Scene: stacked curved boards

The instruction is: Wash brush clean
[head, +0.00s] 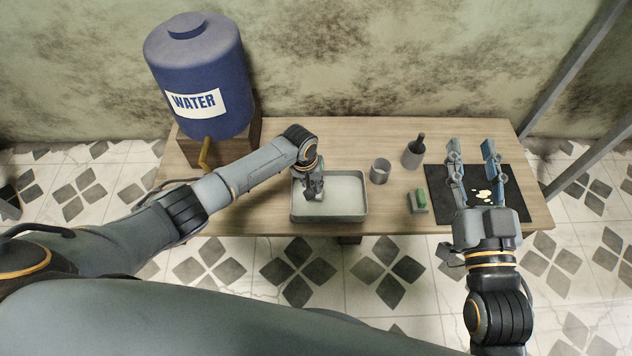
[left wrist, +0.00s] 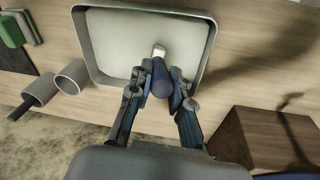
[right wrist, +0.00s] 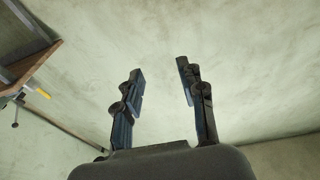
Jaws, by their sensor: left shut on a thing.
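My left gripper (head: 313,190) is low over the shallow metal tray (head: 330,218), which holds pale, cloudy-looking contents. In the left wrist view this gripper (left wrist: 163,82) is shut on the brush (left wrist: 162,89). The brush shows a dark blue handle and a light-coloured part pointing into the tray (left wrist: 88,48). Its bristles cannot be made out, and in the head view the gripper mostly hides it. My right gripper (head: 474,160) is open and empty, raised in front of the black mat. In the right wrist view its fingers (right wrist: 160,85) are apart with only wall beyond.
A blue water barrel (head: 196,80) with a tap (head: 205,153) stands on a wooden block at the back left. Right of the tray are an empty cup (head: 380,172), a cup (head: 412,157) holding a dark object, and a green-topped block (head: 419,201). The black mat (head: 440,180) bears pale splotches.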

